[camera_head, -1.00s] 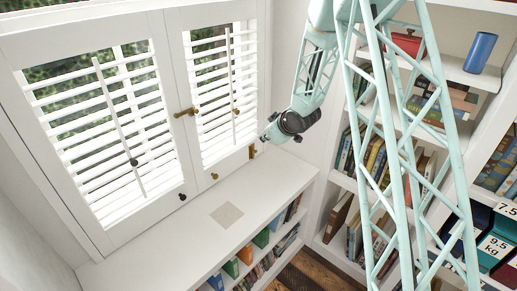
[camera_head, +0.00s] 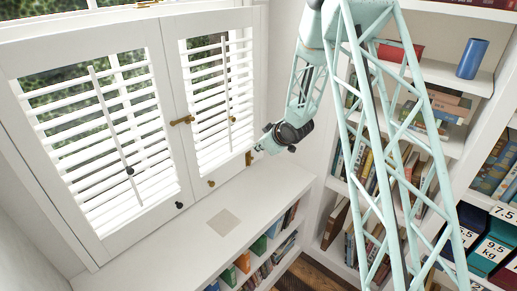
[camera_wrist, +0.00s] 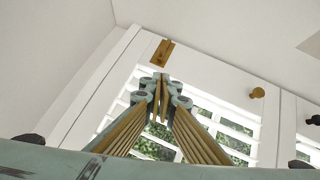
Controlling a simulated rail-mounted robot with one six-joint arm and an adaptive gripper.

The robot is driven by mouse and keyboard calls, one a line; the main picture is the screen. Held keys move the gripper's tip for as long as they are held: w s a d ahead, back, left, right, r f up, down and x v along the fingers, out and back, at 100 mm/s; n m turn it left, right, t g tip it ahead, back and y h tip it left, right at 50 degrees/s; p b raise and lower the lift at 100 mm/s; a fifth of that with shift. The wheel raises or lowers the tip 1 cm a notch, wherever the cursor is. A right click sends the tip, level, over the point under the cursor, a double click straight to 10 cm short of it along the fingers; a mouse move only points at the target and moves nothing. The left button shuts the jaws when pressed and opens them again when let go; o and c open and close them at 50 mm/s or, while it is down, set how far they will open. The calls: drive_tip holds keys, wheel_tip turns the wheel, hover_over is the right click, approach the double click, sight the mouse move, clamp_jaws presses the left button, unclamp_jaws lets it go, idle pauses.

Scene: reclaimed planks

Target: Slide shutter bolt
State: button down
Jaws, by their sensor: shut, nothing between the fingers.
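A brass bolt (camera_head: 182,121) sits where the two white louvred shutters meet, about midway up. It is out of the wrist view. My gripper (camera_head: 257,147) is in front of the right shutter's lower right side, close to a brass hinge (camera_head: 249,158) and well to the right of the bolt. In the wrist view my gripper's fingers (camera_wrist: 163,80) are together and empty. That view looks upside down, with the hinge (camera_wrist: 163,52) just beyond the fingertips and a brass knob (camera_wrist: 257,92) to the right. Contact with the shutter cannot be told.
A brass knob (camera_head: 211,183) and a black knob (camera_head: 179,205) are low on the shutters. Tilt rods (camera_head: 112,125) stand in front of the slats. The white sill (camera_head: 165,252) below is clear except for a flat beige square (camera_head: 223,222). Bookshelves (camera_head: 440,125) stand at the right.

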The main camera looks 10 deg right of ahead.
drive_tip(key=w+f+b, duration=0.2)
drive_tip(key=w+f, duration=0.4)
drive_tip(key=f, duration=0.3)
drive_tip(key=shift+w+a+f, duration=0.25)
drive_tip(key=shift+w+a, duration=0.1)
drive_tip(key=shift+a, duration=0.1)
idle(0.3)
drive_tip(key=shift+f+b, duration=0.8)
drive_tip(key=shift+f, duration=0.6)
drive_tip(key=shift+r, duration=0.1)
drive_tip(key=w+a+r+p+v, duration=0.1)
drive_tip(key=r+p+v, duration=0.1)
drive_tip(key=v, duration=1)
drive_tip(key=shift+a+r+p, duration=0.25)
drive_tip(key=shift+p, duration=0.3)
